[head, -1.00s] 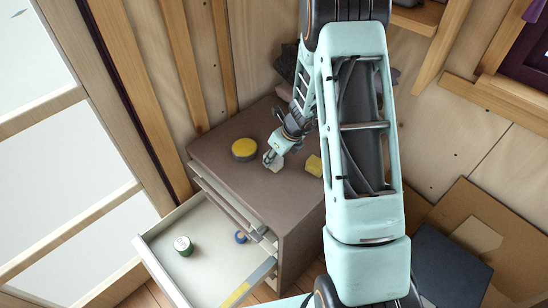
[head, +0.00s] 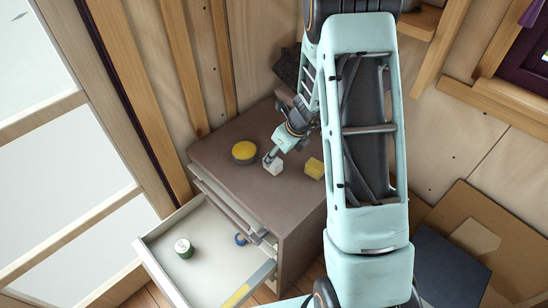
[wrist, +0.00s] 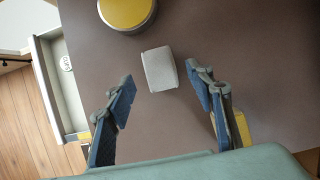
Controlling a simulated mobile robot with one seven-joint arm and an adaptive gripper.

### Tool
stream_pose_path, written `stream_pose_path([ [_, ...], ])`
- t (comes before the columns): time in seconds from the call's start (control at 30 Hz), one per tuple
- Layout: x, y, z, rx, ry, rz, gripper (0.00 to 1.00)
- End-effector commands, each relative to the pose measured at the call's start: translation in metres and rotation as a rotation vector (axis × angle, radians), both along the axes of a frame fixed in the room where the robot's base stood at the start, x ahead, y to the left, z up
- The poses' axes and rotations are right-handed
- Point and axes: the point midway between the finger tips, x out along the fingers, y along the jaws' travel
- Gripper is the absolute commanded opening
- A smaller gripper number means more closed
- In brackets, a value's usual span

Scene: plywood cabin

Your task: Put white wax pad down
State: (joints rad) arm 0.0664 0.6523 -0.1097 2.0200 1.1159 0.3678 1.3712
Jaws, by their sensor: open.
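The white wax pad (wrist: 159,69) is a small pale block resting on the brown cabinet top. In the head view the pad (head: 275,167) lies between a round yellow-topped tin (head: 244,151) and a yellow block (head: 314,168). My gripper (wrist: 164,92) is open in the wrist view, with its two blue-padded fingers spread wide. The pad lies just beyond the fingertips, between their lines, and neither finger touches it. In the head view the gripper (head: 272,158) is just above and beside the pad, partly covering it.
The brown cabinet top (head: 225,175) has free room around the pad. An open drawer (head: 205,222) below holds a green-sided round tin (head: 184,248), a small blue item (head: 241,239) and a yellow strip (head: 236,295). Dark cloth (head: 287,68) lies at the back.

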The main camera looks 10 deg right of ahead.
Motion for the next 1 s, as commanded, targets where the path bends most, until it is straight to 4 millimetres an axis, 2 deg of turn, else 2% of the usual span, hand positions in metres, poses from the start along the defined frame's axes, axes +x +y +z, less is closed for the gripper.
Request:
stream_pose_path([
  [0.03,-0.003,-0.003,0.015,-0.002,-0.003,0.000,0.49],
  [0.1,-0.008,-0.005,0.029,-0.001,-0.004,0.001,0.49],
  [0.3,-0.019,-0.013,0.058,-0.001,-0.002,-0.001,0.49],
  [0.4,-0.023,-0.015,0.067,0.000,0.000,0.000,0.49],
  [1.0,-0.025,-0.016,0.071,0.000,0.001,-0.001,0.49],
])
